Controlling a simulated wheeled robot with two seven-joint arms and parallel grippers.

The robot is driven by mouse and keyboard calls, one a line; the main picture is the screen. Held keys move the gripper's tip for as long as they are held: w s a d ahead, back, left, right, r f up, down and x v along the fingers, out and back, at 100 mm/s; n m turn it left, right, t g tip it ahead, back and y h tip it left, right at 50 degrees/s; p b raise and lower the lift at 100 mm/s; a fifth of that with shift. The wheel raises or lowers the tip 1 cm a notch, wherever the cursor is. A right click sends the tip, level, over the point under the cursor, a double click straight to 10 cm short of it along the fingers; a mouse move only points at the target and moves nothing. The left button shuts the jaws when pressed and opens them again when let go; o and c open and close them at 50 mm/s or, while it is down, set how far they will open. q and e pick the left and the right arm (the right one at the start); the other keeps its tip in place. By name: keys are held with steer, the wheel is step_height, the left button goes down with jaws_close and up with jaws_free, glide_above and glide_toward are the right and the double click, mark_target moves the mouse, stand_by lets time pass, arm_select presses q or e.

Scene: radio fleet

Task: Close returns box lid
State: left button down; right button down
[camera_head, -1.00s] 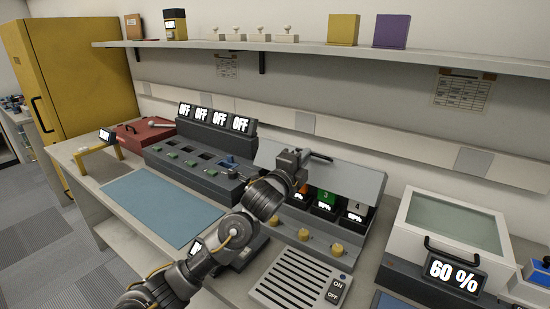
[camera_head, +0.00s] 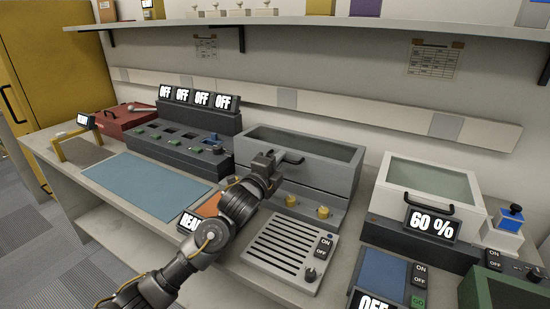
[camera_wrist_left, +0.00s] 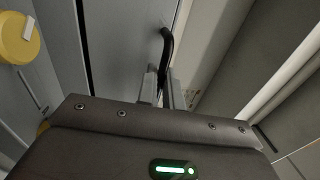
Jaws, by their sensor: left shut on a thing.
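The returns box is the grey box (camera_head: 337,204) at the back middle of the counter, with yellow knobs along its front. Its grey lid (camera_head: 330,176) is down over the numbered compartments, which are now hidden. I cannot tell whether a small gap is left under it. A dark curved handle (camera_head: 293,158) sits on the lid's front. My left gripper (camera_head: 273,161) is at this handle and shut on it. In the left wrist view, the fingers (camera_wrist_left: 162,90) close around the black handle (camera_wrist_left: 166,48) beside the grey panel. My right gripper is not in view.
A white vented panel with switches (camera_head: 290,252) lies in front of the box. A clear-topped white box (camera_head: 430,185) with a 60 % display stands to the right. A row of OFF displays (camera_head: 200,99) is to the left. A blue mat (camera_head: 147,186) lies clear at front left.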

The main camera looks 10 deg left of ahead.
arm_select(q)
steer(key=shift+f, duration=0.6)
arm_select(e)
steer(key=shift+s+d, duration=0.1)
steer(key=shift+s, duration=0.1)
arm_select(q)
steer(key=c, duration=1.8)
jaws_free()
steer(key=shift+w+d, duration=0.1)
steer(key=shift+w, duration=0.05)
steer(key=shift+o, duration=1)
steer(key=shift+w+f, duration=0.15)
steer(key=shift+w, duration=0.1)
steer(key=shift+o, duration=0.4)
steer(key=shift+r, duration=0.25)
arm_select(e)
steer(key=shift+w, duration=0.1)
